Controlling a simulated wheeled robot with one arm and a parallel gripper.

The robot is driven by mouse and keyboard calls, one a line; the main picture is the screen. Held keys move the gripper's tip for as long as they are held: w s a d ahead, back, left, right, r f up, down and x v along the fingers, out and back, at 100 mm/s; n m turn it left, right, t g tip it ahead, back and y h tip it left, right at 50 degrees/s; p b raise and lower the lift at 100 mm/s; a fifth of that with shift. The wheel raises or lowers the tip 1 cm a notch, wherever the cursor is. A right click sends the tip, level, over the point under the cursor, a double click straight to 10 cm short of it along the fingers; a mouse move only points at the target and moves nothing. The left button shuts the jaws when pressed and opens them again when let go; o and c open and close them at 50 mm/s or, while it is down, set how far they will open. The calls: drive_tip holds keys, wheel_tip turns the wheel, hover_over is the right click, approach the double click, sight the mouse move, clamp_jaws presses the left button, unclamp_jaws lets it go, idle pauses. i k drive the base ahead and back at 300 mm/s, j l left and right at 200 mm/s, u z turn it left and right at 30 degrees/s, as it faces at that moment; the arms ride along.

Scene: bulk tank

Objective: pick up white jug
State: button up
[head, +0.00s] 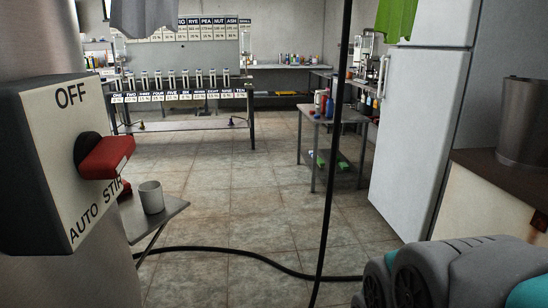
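A grey and teal part of my own arm fills the lower right corner, well apart from the vessel. My gripper is not in view.
A switch box (70,150) with a red knob fills the left foreground, close to the shelf. A black hose (235,254) crosses the tiled floor and a black cable hangs mid-view. A white fridge (425,115) and a bench (328,112) stand right.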

sight(320, 94)
drive_tip(key=i+z, duration=0.3)
drive_tip(key=i, duration=3.8)
